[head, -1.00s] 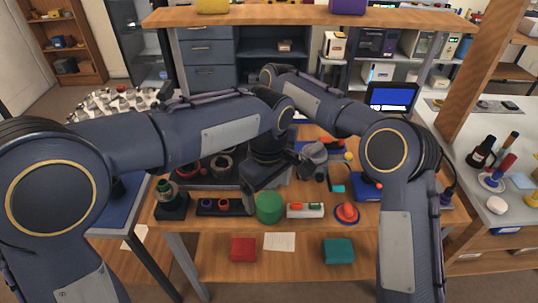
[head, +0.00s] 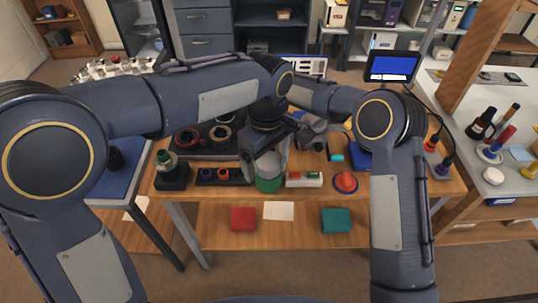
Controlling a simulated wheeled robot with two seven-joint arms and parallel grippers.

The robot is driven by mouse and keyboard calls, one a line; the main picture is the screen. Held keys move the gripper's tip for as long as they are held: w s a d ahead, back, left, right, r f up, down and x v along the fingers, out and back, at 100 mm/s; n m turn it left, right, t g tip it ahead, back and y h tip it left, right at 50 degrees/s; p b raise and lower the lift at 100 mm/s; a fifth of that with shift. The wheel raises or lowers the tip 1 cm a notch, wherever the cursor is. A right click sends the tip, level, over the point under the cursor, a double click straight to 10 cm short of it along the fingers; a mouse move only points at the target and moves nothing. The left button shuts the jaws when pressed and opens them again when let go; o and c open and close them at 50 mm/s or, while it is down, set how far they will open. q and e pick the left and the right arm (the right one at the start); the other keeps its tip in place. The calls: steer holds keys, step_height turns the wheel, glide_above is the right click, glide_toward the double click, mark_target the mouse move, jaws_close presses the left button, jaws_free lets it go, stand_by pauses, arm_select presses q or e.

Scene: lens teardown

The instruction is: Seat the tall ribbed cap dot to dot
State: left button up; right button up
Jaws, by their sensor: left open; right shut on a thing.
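My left gripper (head: 267,158) is open over the green cylinder (head: 268,184) at the front middle of the bench, in the head view. Its pale fingers cover the upper part of the cylinder, so I cannot tell whether they touch it. My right gripper (head: 309,137) is behind and to the right, mostly hidden by my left arm. It is shut on a grey rounded part (head: 313,123), only partly visible. I cannot make out ribs or alignment dots, and cannot tell which part is the tall ribbed cap.
A green-ringed part on a black block (head: 171,172), a dark holder with small rings (head: 221,176), a white holder (head: 304,180) and a red dome-shaped part (head: 345,182) line the front edge. A dark tray with round parts (head: 208,142) lies behind. A blue-screened monitor (head: 392,66) stands behind right.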

steer(key=shift+f, duration=0.25)
steer(key=o, duration=1)
steer(key=shift+c, duration=0.2)
steer(key=w+v, duration=0.1)
steer(key=v, duration=1.1)
steer(key=shift+f, duration=0.15)
steer(key=shift+d, duration=0.2)
